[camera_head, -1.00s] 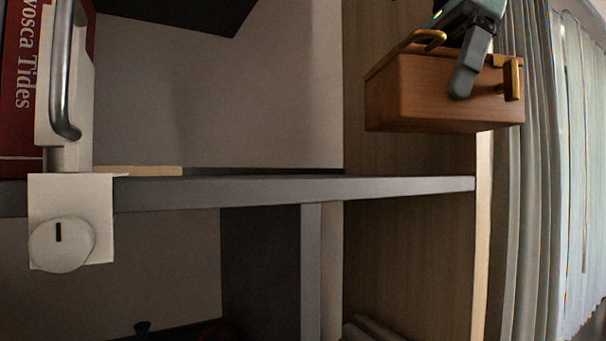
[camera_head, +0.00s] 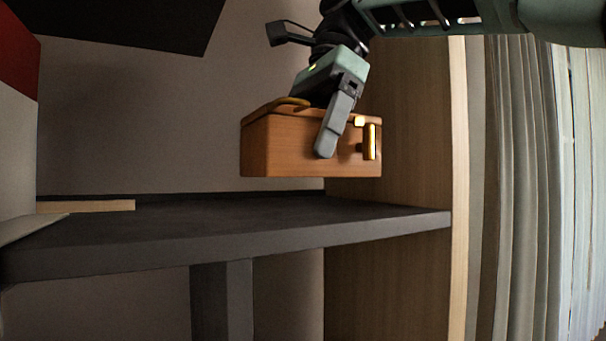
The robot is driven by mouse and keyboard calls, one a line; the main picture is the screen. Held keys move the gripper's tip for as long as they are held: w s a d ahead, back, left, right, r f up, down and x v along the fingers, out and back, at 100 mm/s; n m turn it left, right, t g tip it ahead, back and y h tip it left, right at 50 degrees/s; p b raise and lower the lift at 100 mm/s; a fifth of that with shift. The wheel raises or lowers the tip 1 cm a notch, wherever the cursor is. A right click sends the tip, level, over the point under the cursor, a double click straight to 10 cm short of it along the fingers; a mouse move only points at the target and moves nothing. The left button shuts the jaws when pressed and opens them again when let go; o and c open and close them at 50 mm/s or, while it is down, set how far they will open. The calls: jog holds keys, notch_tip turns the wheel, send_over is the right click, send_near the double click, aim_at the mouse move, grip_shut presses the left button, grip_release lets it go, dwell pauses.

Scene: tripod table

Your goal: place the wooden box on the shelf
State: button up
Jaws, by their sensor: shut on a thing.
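The wooden box (camera_head: 280,146) is orange-brown with brass fittings, a handle on top and a latch at its right end. My gripper (camera_head: 328,140) is shut on it from above, with one grey finger across the box's front face. The other finger is hidden behind the box. The box hangs roughly level above the right part of the dark grey shelf (camera_head: 220,232), with a gap showing between its underside and the shelf top.
A wooden side panel (camera_head: 390,190) closes the shelf on the right, with a curtain (camera_head: 520,190) beyond it. A dark panel (camera_head: 140,20) hangs overhead. A pale strip (camera_head: 85,206) lies at the back left. The shelf's middle is clear.

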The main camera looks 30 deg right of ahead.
aim_at(306, 174)
jog(key=shift+f, duration=2)
jog(key=shift+f, duration=0.1)
jog(key=o, duration=1.4)
jog(key=shift+f, duration=0.1)
jog(key=shift+c, duration=0.2)
jog(key=p+v, duration=0.2)
jog(key=v, duration=0.9)
jog(key=shift+r, duration=0.2)
jog(key=shift+d+r+p, duration=0.25)
jog(key=shift+r+p, duration=0.2)
jog(key=shift+s+f, duration=0.1)
